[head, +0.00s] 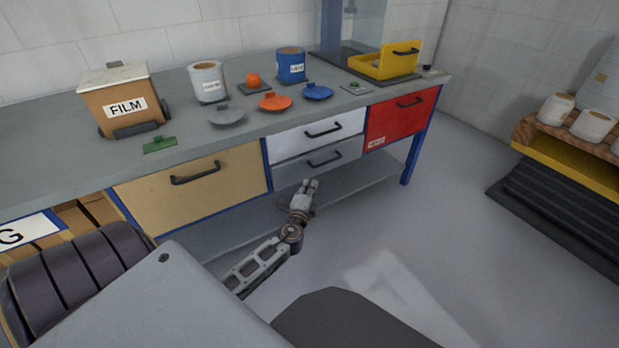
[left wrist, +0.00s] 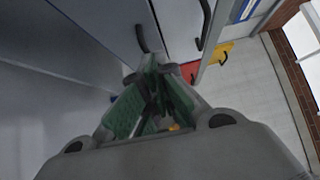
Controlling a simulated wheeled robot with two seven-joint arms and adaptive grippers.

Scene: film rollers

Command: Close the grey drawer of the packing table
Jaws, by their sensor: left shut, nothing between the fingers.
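The grey drawer (head: 345,157) is in the packing table (head: 60,157), directly below the white drawer (head: 345,129), and has a dark bar handle (head: 324,158). I cannot tell how far its front stands out, if at all. In the left wrist view, a grey front with a dark handle (left wrist: 141,38) lies just beyond the fingers. My left gripper (head: 311,184) is shut and empty, its fingertips at the lower part of the grey drawer in the head view, below its handle. I cannot tell whether they touch it. The left wrist view shows its green-padded fingers (left wrist: 150,85). My right gripper is not in view.
A tan drawer (head: 195,190) is left of the grey one and a red drawer (head: 402,117) right. A lower shelf (head: 365,178) runs beneath. A film box (head: 124,98), tins and lids stand on the tabletop. The floor (head: 470,220) to the right is clear.

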